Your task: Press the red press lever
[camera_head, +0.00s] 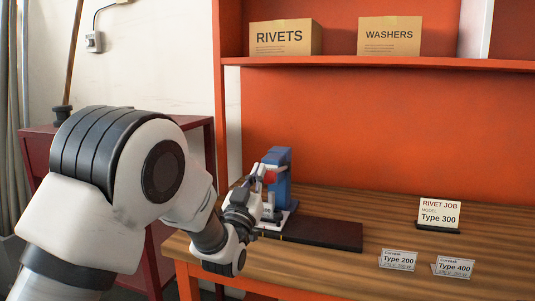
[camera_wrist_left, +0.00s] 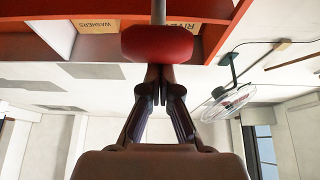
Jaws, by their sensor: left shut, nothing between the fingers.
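The blue press (camera_head: 280,166) stands on the wooden bench at its left end, partly hidden behind my left gripper. A small part of its red lever (camera_head: 270,177) shows beside the fingers. In the left wrist view, the rounded red lever end (camera_wrist_left: 158,43) on a grey rod is large and right at the fingertips. My left gripper (camera_head: 257,181) is shut and empty, its fingers together in the left wrist view (camera_wrist_left: 160,70). The tips seem to meet or nearly meet the red end; I cannot tell if they touch. My right gripper is out of view.
A dark flat mat (camera_head: 325,234) lies right of the press. A rivet job sign (camera_head: 438,215) and small cards for Type 200 (camera_head: 398,260) and Type 400 (camera_head: 454,267) stand further right. Boxes of rivets (camera_head: 284,38) and washers (camera_head: 390,36) sit on the shelf above.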

